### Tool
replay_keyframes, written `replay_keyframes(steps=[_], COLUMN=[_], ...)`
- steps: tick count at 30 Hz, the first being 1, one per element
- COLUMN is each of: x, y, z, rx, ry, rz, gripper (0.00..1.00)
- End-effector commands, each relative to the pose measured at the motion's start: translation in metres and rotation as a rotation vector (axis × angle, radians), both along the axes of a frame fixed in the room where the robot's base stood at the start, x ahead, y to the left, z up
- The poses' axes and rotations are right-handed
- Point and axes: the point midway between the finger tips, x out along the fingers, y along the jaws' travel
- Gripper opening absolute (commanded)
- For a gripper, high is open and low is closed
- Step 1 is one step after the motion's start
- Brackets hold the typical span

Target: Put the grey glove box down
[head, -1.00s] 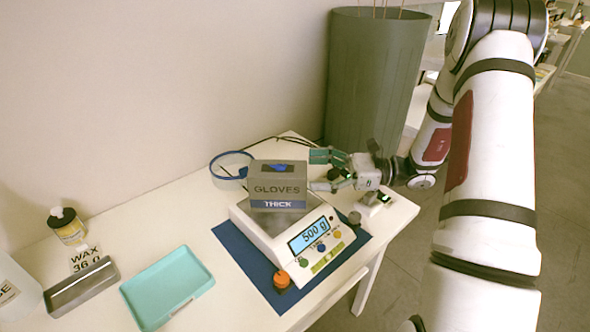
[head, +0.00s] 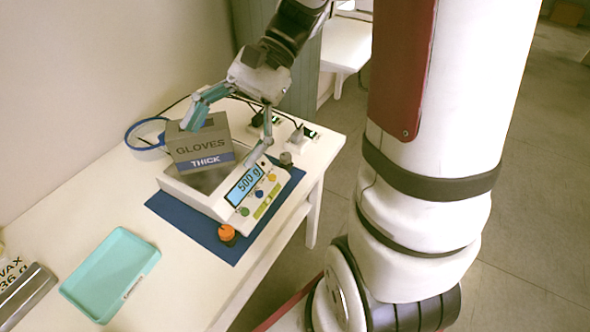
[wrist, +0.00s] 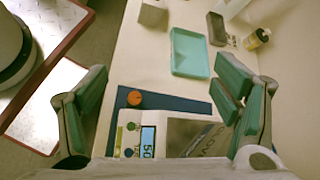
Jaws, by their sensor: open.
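The grey glove box (head: 200,146), marked GLOVES and THICK, is on the dark top plate of the white scale (head: 190,192). It looks turned or slightly tilted; I cannot tell whether its base is fully flat. The scale's display (head: 243,191) reads 500 g. My gripper (head: 220,142) is open, with one finger over the box's top left and the other beside its right side. I cannot tell whether either finger touches it. In the wrist view, part of the box (wrist: 196,135) shows low between the spread green fingers, the rest hidden.
A blue mat (head: 232,246) lies under the scale, with an orange knob (head: 227,233) on it. A turquoise tray (head: 108,272) lies to the left. A blue ring (head: 147,134) and cables lie behind. The table's right edge is close.

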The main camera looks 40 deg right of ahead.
Motion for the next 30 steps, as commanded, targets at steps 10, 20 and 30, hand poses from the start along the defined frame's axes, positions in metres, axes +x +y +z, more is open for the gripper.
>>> replay_keyframes(steps=[10, 20, 30], x=[-0.092, -0.140, -0.148], y=[0.015, -0.009, -0.021], z=[0.018, 0.023, 0.025], rx=[-0.422, -0.763, -0.868], ry=[-0.334, -0.672, -0.781], rz=[0.432, 0.758, 0.849], gripper=[0.82, 0.82, 0.82])
